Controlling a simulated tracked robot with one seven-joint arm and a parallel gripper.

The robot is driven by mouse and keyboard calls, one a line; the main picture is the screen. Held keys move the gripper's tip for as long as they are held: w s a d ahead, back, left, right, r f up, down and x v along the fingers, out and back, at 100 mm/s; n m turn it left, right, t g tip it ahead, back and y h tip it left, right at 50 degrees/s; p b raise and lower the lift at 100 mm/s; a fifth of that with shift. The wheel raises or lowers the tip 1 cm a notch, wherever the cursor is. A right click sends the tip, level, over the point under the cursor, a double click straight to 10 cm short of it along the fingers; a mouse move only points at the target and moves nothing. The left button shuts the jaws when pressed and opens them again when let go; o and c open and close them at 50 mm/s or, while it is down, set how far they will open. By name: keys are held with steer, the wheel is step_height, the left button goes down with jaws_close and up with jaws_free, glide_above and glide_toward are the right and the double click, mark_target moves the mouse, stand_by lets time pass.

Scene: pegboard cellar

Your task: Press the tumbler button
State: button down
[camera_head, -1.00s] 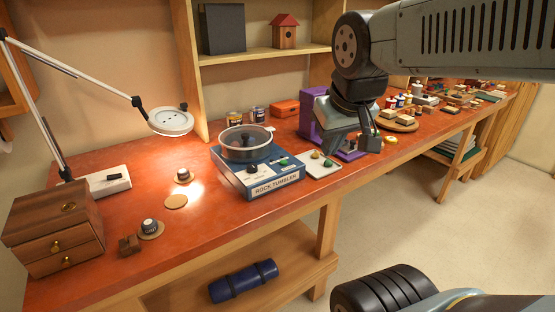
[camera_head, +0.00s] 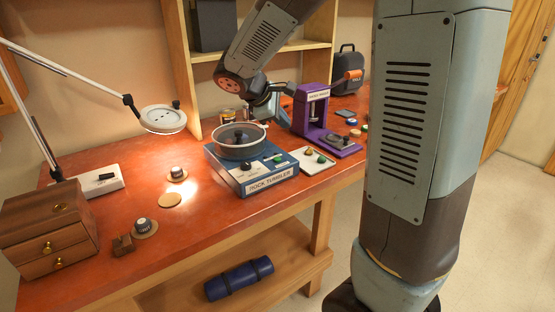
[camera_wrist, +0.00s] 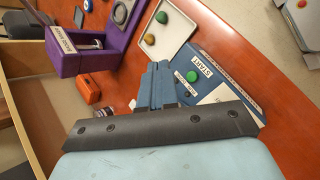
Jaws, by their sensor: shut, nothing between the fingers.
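The blue rock tumbler (camera_head: 224,170) stands on the red workbench, with a clear-lidded drum on top and a ROCK TUMBLER label on its front. Its green button (camera_head: 278,158) is on the sloped panel, right of a dark knob. In the wrist view the green button (camera_wrist: 192,76) sits beside a START label. My gripper (camera_wrist: 156,70) is shut and empty there, its fingertips left of the button and apart from it in the picture. In the head view my gripper (camera_head: 272,106) is behind and above the drum, with its fingertips hard to make out.
A white tray (camera_head: 318,167) with green and yellow stones lies right of the tumbler. A purple press (camera_head: 312,108) stands behind it. A lamp (camera_head: 163,119) and wooden drawer box (camera_head: 50,228) are at left.

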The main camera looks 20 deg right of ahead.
mark_target(275, 160)
steer(key=w, duration=0.1)
steer(key=w+a+f+n, duration=0.1)
steer(key=w, duration=0.1)
steer(key=shift+a+f+n+t+h, duration=0.15)
steer(key=shift+n+t+h, duration=0.15)
steer(key=shift+h, duration=0.1)
steer(key=shift+f, duration=4.4)
